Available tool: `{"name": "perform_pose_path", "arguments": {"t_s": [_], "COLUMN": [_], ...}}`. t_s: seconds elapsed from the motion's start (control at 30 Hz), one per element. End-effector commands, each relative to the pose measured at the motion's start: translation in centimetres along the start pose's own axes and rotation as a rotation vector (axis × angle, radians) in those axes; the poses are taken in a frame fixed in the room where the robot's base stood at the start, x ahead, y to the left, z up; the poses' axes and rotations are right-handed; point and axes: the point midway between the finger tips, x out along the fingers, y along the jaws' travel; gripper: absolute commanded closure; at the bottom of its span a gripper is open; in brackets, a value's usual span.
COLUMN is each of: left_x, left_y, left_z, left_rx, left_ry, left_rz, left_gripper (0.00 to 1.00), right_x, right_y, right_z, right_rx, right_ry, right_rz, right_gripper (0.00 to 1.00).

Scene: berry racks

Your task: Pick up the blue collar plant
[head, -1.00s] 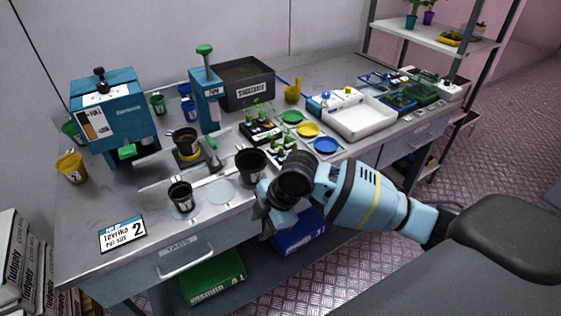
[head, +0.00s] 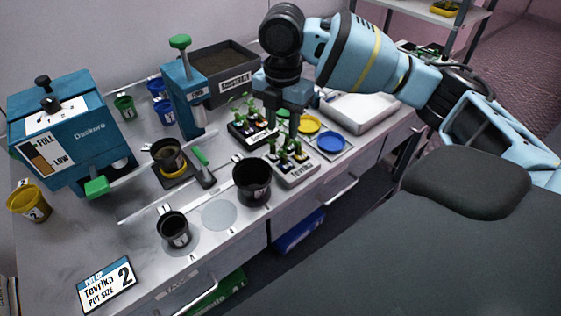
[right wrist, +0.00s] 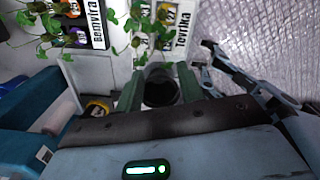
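Leafy seedlings stand in two labelled trays on the bench: a rear tray (head: 251,139) and a front tray (head: 297,178). My right gripper (head: 286,108) hangs above and behind the front tray. In the right wrist view its fingers (right wrist: 160,88) are apart with nothing held; a black pot shows beyond them. My left gripper is not in view.
Black pots stand at the front, one large (head: 252,184) and one small (head: 173,229). A blue dispenser (head: 72,128) is at left, a blue press (head: 188,95) and a soil bin (head: 221,72) behind. Yellow (head: 309,123) and blue (head: 331,142) discs lie right of the trays.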

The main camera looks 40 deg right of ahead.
Motion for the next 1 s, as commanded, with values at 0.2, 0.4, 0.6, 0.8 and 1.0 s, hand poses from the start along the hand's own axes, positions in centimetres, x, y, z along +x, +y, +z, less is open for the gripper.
{"name": "perform_pose_path", "arguments": {"t_s": [0.2, 0.4, 0.6, 0.8, 1.0], "left_x": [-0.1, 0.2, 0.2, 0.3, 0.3], "left_y": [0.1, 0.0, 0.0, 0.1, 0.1], "left_z": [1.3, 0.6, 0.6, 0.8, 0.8], "left_rx": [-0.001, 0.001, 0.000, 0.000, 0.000], "left_ry": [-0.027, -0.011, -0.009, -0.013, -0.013], "left_rz": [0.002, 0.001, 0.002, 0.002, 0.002], "left_gripper": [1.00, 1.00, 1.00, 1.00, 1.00], "right_x": [1.9, 2.7, 4.6, 7.2, 7.8], "right_y": [0.0, 0.0, -0.1, -0.2, -0.1], "right_z": [0.0, 0.0, 0.2, 0.4, 0.4], "right_rx": [0.001, 0.000, 0.001, 0.001, 0.001], "right_ry": [0.000, 0.000, 0.000, -0.001, -0.001], "right_rz": [-0.003, 0.002, -0.003, -0.001, 0.003], "right_gripper": [0.62, 0.62, 0.62, 0.62, 0.62]}}
